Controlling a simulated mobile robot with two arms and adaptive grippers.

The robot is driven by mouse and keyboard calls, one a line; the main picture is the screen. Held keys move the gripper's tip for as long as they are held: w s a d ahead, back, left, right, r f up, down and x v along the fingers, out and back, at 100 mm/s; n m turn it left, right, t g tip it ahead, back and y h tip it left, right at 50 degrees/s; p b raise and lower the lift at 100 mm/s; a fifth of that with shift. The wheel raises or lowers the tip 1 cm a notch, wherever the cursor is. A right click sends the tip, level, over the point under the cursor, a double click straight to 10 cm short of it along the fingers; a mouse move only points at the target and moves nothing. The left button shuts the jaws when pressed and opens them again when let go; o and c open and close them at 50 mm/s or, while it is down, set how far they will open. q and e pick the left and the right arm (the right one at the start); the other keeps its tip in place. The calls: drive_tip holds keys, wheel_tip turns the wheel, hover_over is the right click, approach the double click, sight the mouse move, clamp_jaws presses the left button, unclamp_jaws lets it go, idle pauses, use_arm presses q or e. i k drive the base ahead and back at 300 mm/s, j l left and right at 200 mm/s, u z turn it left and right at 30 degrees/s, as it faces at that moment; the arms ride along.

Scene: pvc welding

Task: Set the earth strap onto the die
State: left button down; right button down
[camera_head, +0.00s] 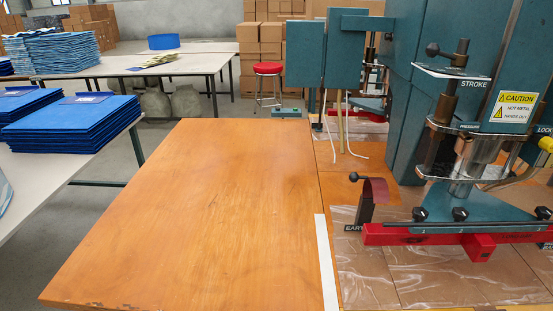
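A dark red curved flap (376,190), which looks like the earth strap, stands at a dark upright post (365,208) beside a label reading EARTH, cut off at its right. A black-knobbed lever (356,177) is at its top. The strap appears apart from the red bar. The long red bar (400,235) with a cross piece lies under the teal press plate (475,207); it looks like the die, but I cannot be sure. Neither of my grippers can be made out.
The teal welding press (410,110) fills the right side, with a CAUTION hot metal sign (513,106). Clear plastic sheet (365,280) lies on its bed. The wooden table (200,220) to the left is bare. Blue stacks (70,125) sit on a side table.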

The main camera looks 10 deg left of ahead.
sight(376, 188)
drive_tip(key=i+j, duration=0.1)
drive_tip(key=j, duration=0.95)
drive_tip(key=i+j, duration=0.15)
drive_tip(key=j, duration=0.4)
